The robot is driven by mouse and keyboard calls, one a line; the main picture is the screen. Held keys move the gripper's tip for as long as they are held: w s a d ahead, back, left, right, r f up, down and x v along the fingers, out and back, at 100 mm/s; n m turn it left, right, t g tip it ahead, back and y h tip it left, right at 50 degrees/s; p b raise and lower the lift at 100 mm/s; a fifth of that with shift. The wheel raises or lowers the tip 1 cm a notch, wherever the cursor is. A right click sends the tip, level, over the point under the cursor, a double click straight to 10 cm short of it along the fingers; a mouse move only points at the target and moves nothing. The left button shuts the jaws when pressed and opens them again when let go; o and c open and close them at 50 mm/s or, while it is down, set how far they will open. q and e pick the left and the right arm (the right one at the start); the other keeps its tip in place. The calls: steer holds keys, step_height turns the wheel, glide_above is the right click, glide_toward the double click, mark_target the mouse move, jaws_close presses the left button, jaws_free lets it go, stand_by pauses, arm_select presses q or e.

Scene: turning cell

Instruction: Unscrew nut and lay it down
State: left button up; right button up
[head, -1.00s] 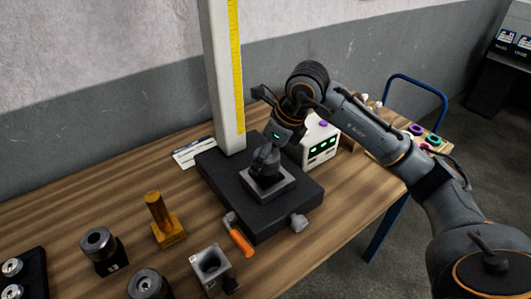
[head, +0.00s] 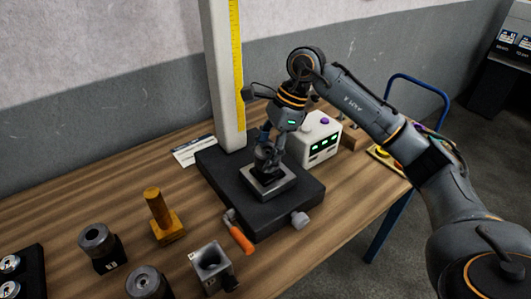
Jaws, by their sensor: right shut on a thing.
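My right gripper (head: 268,152) reaches down over a square grey metal block (head: 286,183) on the black base plate (head: 232,187) of the measuring stand. Its fingers are closed around a small dark piece just above the block, which I take to be the nut. The fingers hide most of it, so I cannot tell whether it is still on a thread. My left gripper is not in view.
A tall grey column (head: 221,80) with a yellow scale rises behind the gripper. A white box with green displays (head: 318,140) stands close on the right.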

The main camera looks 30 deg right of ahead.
steer(key=shift+w+d, duration=0.1)
steer(key=n+g, duration=0.1)
steer(key=n, duration=0.3)
steer(key=shift+r+b, duration=0.1)
steer(key=shift+b, duration=0.2)
steer(key=n+g, duration=0.1)
steer(key=n, duration=0.3)
steer(key=shift+g+h+b, duration=0.4)
steer(key=shift+r+n, duration=0.1)
steer(key=shift+n, duration=0.5)
steer(key=shift+r, duration=0.1)
steer(key=shift+r+n+g+p, duration=0.15)
steer(key=shift+n+g+p, duration=0.15)
steer(key=shift+n+p, duration=0.15)
steer(key=shift+f+n, duration=0.2)
steer(key=shift+n, duration=0.05)
steer(key=shift+r+h, duration=0.1)
steer(key=shift+h, duration=0.2)
